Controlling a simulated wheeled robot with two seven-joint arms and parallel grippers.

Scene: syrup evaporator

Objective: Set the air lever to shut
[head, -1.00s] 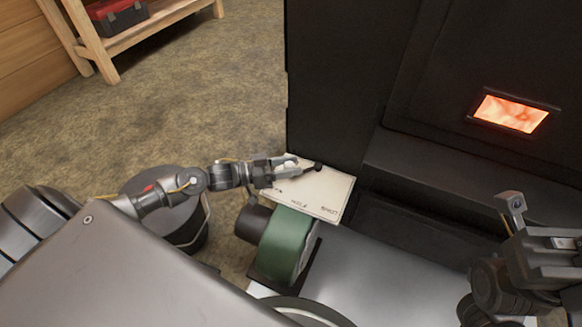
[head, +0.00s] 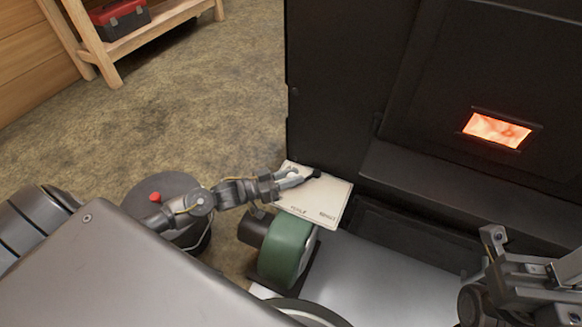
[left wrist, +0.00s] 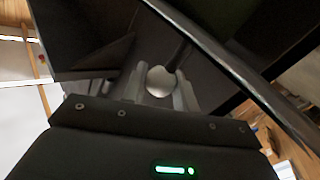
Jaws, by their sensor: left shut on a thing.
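The air lever's pale round knob (left wrist: 160,80) sits between the two fingers of my left gripper in the left wrist view. My left gripper (head: 290,180) is shut on it, over the upper left part of a cream label plate (head: 322,203). In the head view the fingers hide most of the lever; a small black piece (head: 316,174) shows just past the fingertips. The plate has small printed words along its lower edge, too small to read surely. My right gripper (head: 505,255) is partly cut off at the right edge, away from the plate, and its jaws are unclear.
The black evaporator body (head: 335,90) rises behind the plate, with a glowing fire window (head: 497,130). A green rounded housing (head: 287,250) stands just below the plate. A dark drum with a red knob (head: 155,197) is under my left arm. A wooden shelf holds a toolbox (head: 120,20).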

